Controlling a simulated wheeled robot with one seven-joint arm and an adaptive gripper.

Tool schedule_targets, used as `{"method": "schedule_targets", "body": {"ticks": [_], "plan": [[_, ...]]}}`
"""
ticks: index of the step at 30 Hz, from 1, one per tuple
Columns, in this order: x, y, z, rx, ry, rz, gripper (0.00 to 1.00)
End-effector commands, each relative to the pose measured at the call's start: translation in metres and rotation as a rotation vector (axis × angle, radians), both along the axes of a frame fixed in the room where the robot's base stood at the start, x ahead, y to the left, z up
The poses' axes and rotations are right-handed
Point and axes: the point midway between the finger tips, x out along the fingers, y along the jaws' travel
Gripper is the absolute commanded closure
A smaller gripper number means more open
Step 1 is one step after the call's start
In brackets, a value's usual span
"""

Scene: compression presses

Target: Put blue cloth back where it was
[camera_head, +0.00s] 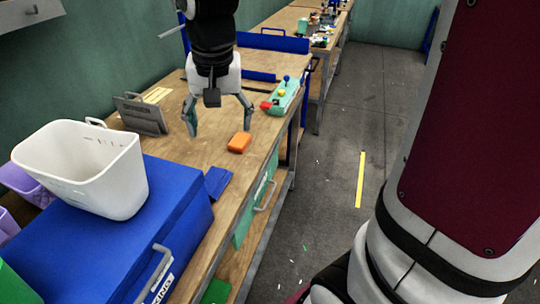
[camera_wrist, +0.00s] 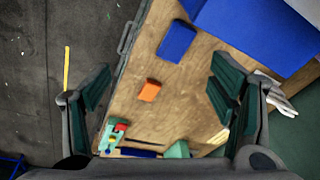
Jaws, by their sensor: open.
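A flat blue piece that looks like the blue cloth (camera_head: 217,184) lies on the wooden workbench (camera_head: 200,205), beside the large blue box. In the wrist view the cloth (camera_wrist: 176,41) is above the centre, apart from the box's corner. My gripper (camera_head: 219,118) points down over the bench, fingers spread wide and empty. It is farther along the bench than the cloth. An orange block (camera_head: 239,142) lies on the bench near my fingers. In the wrist view the orange block (camera_wrist: 150,90) shows between my open fingers (camera_wrist: 157,95).
The blue box (camera_head: 150,205) carries a white bin (camera_head: 85,170). A grey sign (camera_head: 140,115) stands left of my gripper. A green control box (camera_head: 283,96) with coloured buttons sits by the bench's right edge. Bare wood surrounds the orange block. Open floor lies right of the bench.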

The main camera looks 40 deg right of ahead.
Motion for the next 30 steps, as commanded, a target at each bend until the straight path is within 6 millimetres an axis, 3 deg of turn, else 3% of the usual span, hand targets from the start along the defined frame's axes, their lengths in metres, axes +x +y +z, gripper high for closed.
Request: {"method": "schedule_targets", "body": {"ticks": [1,6,15,21,30], "plan": [[-0.019,0.000,0.013,-0.009,-0.025,0.041,0.22],[-0.077,0.000,0.036,-0.041,-0.081,0.188,0.22],[-0.163,0.000,0.042,-0.097,-0.167,0.413,0.22],[-0.185,0.001,0.037,-0.114,-0.190,0.478,0.22],[-0.186,0.001,0.037,-0.116,-0.191,0.485,0.22]]}}
